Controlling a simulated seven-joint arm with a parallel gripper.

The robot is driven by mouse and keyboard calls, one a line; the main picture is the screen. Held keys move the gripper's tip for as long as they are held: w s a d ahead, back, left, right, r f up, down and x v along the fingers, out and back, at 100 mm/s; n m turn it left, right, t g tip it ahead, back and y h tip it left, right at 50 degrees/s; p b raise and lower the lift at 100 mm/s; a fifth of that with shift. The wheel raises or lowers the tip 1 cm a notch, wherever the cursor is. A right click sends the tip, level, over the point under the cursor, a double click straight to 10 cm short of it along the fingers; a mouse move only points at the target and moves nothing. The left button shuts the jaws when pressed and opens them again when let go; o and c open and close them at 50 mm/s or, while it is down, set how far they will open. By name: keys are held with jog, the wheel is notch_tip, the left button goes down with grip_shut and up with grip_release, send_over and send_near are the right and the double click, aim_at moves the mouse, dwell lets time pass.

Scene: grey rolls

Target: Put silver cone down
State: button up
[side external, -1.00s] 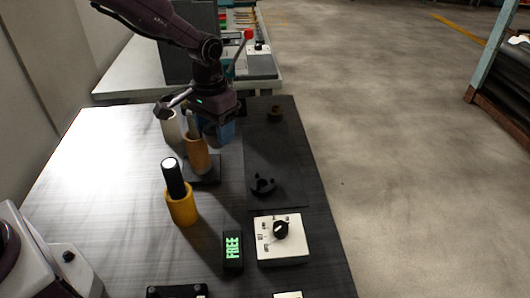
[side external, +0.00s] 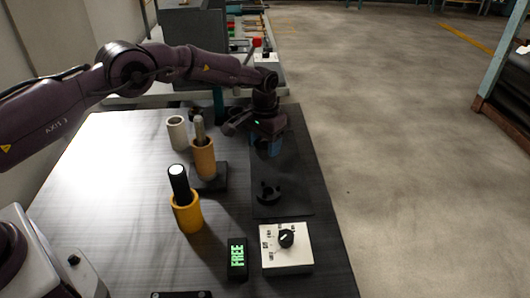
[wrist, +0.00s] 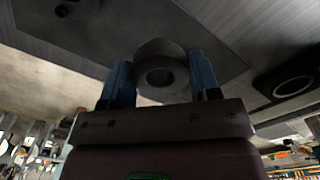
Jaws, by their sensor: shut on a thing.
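My gripper (side external: 268,148) is low over the far part of a dark mat (side external: 295,180) on the table, its blue fingers pointing down. In the wrist view my gripper (wrist: 162,85) is shut on a grey, round, hollow piece, which I take for the silver cone (wrist: 160,62). One open end of it faces the camera. In the side view the fingers and the gripper body hide the cone. I cannot tell whether it touches the mat.
A black clamp-like fixture (side external: 268,192) sits on the mat nearer the camera. To the left stand an orange roll (side external: 204,160), a white roll (side external: 177,133) and a yellow roll (side external: 187,214). A dial box (side external: 286,249) and a display reading FREE (side external: 237,258) lie in front.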

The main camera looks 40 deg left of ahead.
jog(key=shift+w+f, duration=0.15)
jog(key=shift+f, duration=1.55)
jog(key=shift+f, duration=0.2)
jog(key=o, duration=1.3)
jog(key=shift+r, duration=0.15)
notch_tip(320, 180, up, 12)
jog(key=shift+r, duration=0.15)
